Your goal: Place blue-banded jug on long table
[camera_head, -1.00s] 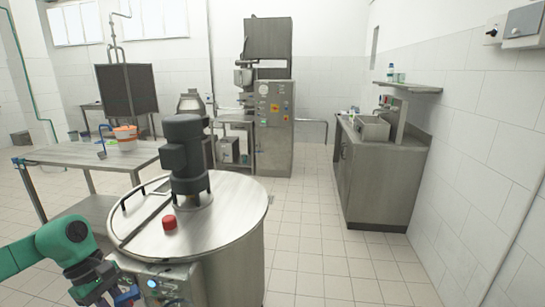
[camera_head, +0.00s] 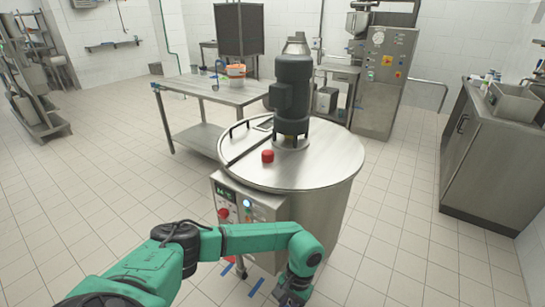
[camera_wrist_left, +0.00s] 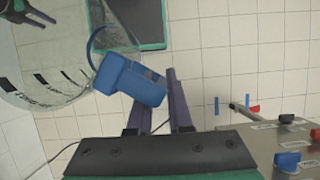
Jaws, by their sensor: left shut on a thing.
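The jug (camera_wrist_left: 45,60) is clear, with dark markings on its wall and a blue handle (camera_wrist_left: 127,80), at the left of the left wrist view. My left gripper (camera_wrist_left: 155,85) is shut on the blue handle, its purple fingers on either side. In the head view my left arm reaches right across the bottom to its wrist, before the mixing vat; the jug cannot be made out there. The long steel table (camera_head: 190,84) stands behind and left of the vat. A dark gripper with purple fingers (camera_wrist_left: 38,13), apparently my right, shows at the wrist view's top left corner; its opening is unclear.
The round steel vat (camera_head: 325,160) with a dark motor and red knob (camera_head: 267,156) stands between my arm and the table. An orange-and-white bucket (camera_head: 236,72) and a blue ladle (camera_head: 215,77) are on the table's far right part. The table's left part is bare.

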